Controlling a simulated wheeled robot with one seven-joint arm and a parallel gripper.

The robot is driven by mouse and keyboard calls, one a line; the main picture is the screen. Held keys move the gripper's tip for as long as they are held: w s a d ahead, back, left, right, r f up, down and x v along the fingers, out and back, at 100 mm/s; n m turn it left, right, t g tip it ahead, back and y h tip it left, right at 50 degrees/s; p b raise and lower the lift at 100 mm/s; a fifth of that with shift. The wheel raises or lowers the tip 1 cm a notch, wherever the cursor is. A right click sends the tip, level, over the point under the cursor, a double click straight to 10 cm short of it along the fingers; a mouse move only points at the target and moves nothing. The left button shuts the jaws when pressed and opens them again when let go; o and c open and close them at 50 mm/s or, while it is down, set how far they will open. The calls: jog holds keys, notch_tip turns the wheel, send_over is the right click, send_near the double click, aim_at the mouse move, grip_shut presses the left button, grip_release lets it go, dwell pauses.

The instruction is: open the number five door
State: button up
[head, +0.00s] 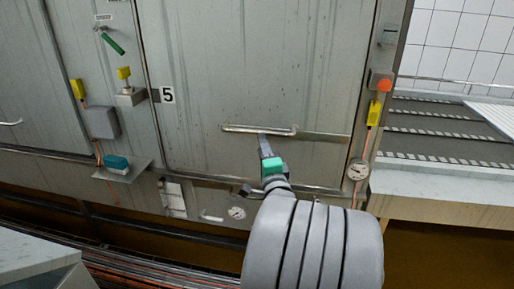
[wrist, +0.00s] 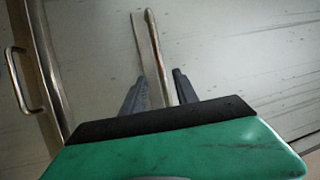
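The number five door (head: 255,75) is a large grey metal panel in the head view, beside a "5" label (head: 167,95). It looks closed. Its horizontal metal handle (head: 240,128) is on the lower part of the door. My gripper (head: 263,142) is at the handle, reaching up from below. In the wrist view the handle (wrist: 152,50) runs down between the two dark fingers of my gripper (wrist: 158,88). The fingers stand apart, with gaps beside the handle. The handle's near end is hidden behind my gripper's body.
A metal rail (head: 320,136) runs right of the handle. A small lower handle (wrist: 24,80) is left in the wrist view. Grey steps (head: 440,125) lie to the right.

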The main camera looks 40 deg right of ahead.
aim_at(257, 132)
jog(key=p+x, duration=0.1)
jog(key=x, duration=0.6)
jog(key=shift+w+r+p, duration=0.15)
jog(key=shift+p, duration=0.15)
grip_shut()
dwell(0.9)
